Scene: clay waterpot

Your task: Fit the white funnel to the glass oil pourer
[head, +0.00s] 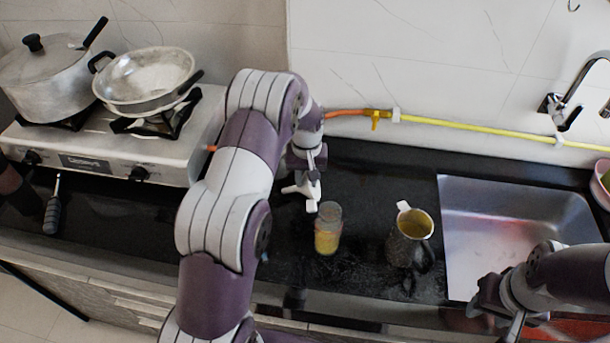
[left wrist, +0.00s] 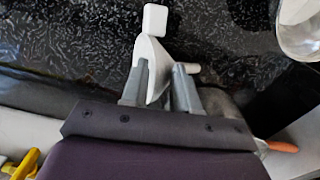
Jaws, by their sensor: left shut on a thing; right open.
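The white funnel (head: 301,195) is held by my left gripper (head: 309,172) above the counter. In the left wrist view, the left fingers (left wrist: 160,82) are closed on the funnel (left wrist: 152,52), whose white spout-like end points away from the fingers. The glass oil pourer (head: 328,232), a clear jar with yellow liquid, stands upright on the counter, just right of and nearer than the funnel. The funnel is apart from it. A clear rounded rim at the top right of the left wrist view may be this jar. My right gripper (head: 496,305) is open and empty at the lower right.
A steel sink (head: 500,225) and tap (head: 572,95) are further right. A stove (head: 150,150) with a pot (head: 50,80) and pan (head: 148,78) is at left. A screwdriver-like tool (head: 52,212) lies front left.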

